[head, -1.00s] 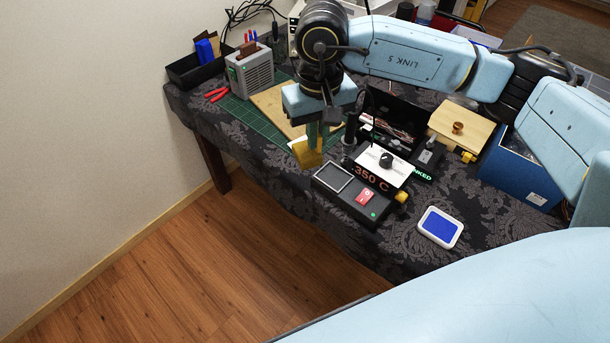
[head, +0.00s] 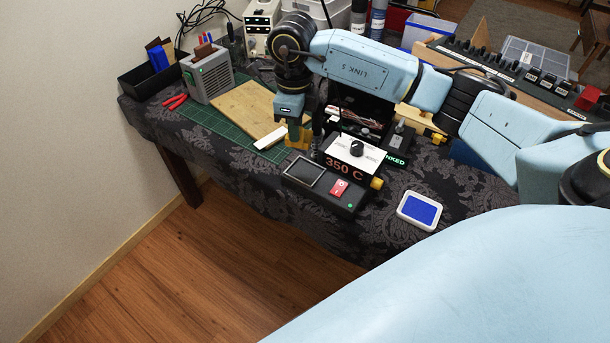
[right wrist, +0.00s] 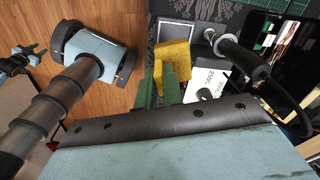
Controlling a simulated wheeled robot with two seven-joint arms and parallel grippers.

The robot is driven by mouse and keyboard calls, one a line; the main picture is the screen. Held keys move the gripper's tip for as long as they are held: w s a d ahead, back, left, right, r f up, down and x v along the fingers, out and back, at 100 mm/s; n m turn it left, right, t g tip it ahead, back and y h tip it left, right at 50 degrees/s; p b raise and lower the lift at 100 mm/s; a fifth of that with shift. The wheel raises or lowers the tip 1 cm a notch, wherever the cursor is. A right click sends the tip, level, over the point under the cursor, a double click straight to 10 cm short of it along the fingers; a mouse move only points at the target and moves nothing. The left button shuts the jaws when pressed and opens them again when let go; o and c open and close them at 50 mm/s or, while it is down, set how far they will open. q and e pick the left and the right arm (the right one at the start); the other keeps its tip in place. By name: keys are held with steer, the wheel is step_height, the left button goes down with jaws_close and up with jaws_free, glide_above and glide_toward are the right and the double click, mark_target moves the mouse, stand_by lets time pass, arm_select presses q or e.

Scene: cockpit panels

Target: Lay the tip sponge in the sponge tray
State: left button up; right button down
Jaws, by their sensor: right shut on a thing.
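My right gripper (head: 299,128) is shut on the yellow tip sponge (head: 299,140). In the right wrist view the sponge (right wrist: 175,58) sticks out beyond the green fingers (right wrist: 158,88). The square, grey-rimmed sponge tray (head: 304,172) is on the near left part of the black soldering station and looks empty in the head view. The sponge is just behind the tray in the head view. In the right wrist view it overlaps the edge of the tray (right wrist: 177,34); the height gap cannot be told.
The station (head: 347,200) carries a 350 C display and a red switch (head: 339,188). A black iron holder (right wrist: 240,58) stands close beside the sponge. A white dish with a blue pad (head: 420,211) lies to the right. A green mat and wooden board (head: 244,110) lie behind left.

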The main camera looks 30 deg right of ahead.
steer(key=m, duration=0.1)
steer(key=d+f+m, duration=0.1)
steer(key=m, duration=0.1)
steer(key=shift+w+d+f+m, duration=0.1)
steer(key=shift+w+f+m, duration=0.1)
steer(key=shift+m, duration=0.1)
step_height(320, 180, down, 10)
steer(key=shift+r+b, duration=0.1)
steer(key=shift+b, duration=0.55)
steer(key=c, duration=1.5)
jaws_free()
steer(key=shift+c, duration=0.2)
